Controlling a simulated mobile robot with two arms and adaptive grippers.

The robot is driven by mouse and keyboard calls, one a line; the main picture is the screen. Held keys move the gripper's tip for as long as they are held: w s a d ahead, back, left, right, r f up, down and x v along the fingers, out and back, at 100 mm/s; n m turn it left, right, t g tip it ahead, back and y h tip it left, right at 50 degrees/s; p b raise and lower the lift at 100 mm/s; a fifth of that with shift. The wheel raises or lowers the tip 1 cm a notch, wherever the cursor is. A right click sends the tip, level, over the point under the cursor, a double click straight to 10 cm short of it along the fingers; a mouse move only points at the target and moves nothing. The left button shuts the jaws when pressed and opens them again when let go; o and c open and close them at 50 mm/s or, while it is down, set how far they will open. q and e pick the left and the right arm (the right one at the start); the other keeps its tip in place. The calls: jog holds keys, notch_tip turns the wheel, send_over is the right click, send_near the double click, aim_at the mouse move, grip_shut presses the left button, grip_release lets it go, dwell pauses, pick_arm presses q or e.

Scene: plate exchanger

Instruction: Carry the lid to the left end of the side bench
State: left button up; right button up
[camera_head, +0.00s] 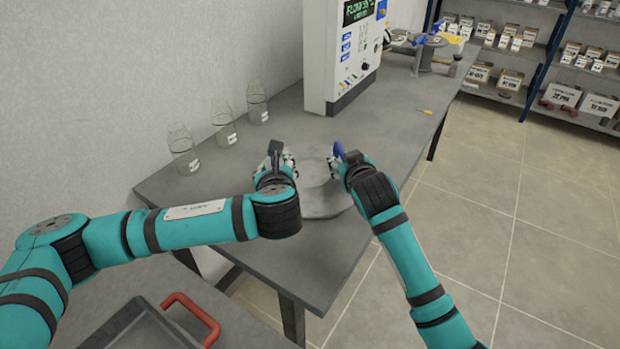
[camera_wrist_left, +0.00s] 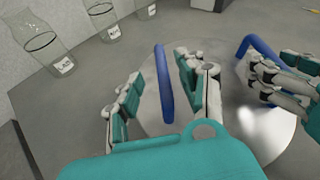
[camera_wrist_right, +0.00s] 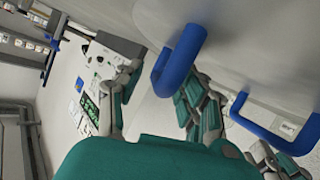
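The lid (camera_head: 325,205) is a round grey metal disc lying on the grey bench (camera_head: 312,258), near its close end. It has two blue handles; the left one (camera_wrist_left: 163,84) and the right one (camera_wrist_left: 243,48) stand up from it in the left wrist view. My left gripper (camera_head: 290,166) is open, with its fingers apart on both sides of the left handle. My right gripper (camera_head: 340,168) is at the right handle, which also shows in the right wrist view (camera_wrist_right: 181,58). Its fingers are spread on both sides of that handle, with no visible grip.
Several glass jars, one of them here (camera_head: 183,150), stand along the wall on the left. A white control cabinet (camera_head: 340,55) stands farther back. A screwdriver (camera_head: 425,111) lies near the right edge. A grey tray (camera_head: 140,328) with a red handle (camera_head: 192,315) is at the front left.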

pick_arm(q)
jog(key=v, duration=0.4)
jog(key=shift+s, duration=0.15)
pick_arm(e)
jog(key=v, duration=1.2)
